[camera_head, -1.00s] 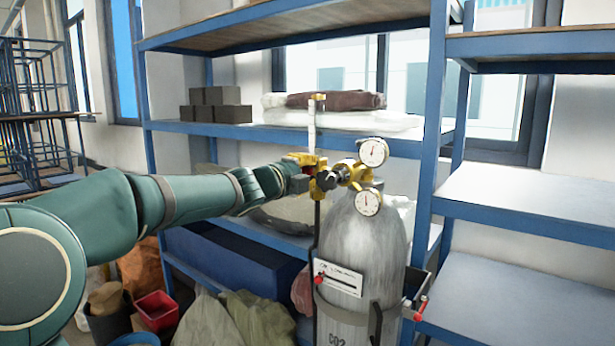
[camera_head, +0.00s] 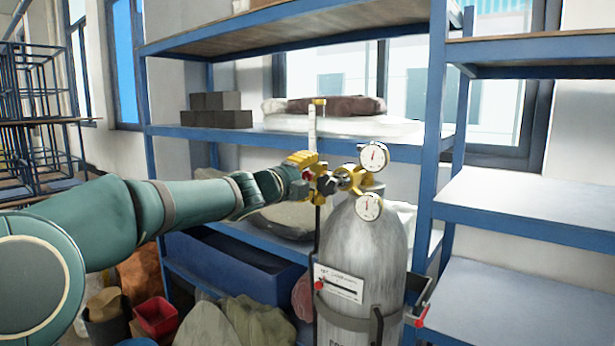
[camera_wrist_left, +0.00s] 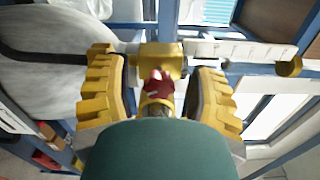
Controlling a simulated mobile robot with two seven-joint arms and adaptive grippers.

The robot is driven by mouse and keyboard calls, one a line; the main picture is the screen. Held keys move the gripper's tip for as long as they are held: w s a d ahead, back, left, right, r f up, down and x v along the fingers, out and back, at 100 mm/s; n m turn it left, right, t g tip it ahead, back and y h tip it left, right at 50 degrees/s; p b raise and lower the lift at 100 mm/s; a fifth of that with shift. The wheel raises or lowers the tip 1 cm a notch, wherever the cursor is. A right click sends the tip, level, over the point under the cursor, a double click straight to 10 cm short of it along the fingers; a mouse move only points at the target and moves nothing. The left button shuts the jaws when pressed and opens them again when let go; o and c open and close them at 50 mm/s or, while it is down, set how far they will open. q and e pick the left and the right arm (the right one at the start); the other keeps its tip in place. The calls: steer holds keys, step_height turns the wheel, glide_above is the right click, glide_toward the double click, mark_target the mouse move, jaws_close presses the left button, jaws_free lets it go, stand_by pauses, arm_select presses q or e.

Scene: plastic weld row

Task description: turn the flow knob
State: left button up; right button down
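The flow knob (camera_wrist_left: 157,84) is small and red. It sits on a yellow brass regulator body (camera_wrist_left: 160,60) on a grey gas cylinder (camera_head: 362,245). In the wrist view the knob lies between my left gripper's (camera_wrist_left: 158,92) two ribbed yellow finger pads, with a gap on each side. The gripper is open around it. In the head view my left gripper (camera_head: 303,167) is at the left side of the regulator, its yellow pad in front of and above the knob, which is mostly hidden there. My right gripper is not in view.
Two dial gauges (camera_head: 373,156) stick out right of the regulator. A clear upright flow tube (camera_head: 312,128) rises just above the gripper. A blue shelf rack (camera_head: 437,150) stands close behind and right, with dark blocks (camera_head: 217,109) on a shelf. Bins and sacks lie low at left.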

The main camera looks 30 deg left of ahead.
arm_select(q)
steer(key=shift+s, duration=0.1)
steer(key=s, duration=1.2)
steer(key=shift+a, duration=0.45)
steer(key=shift+w, duration=0.1)
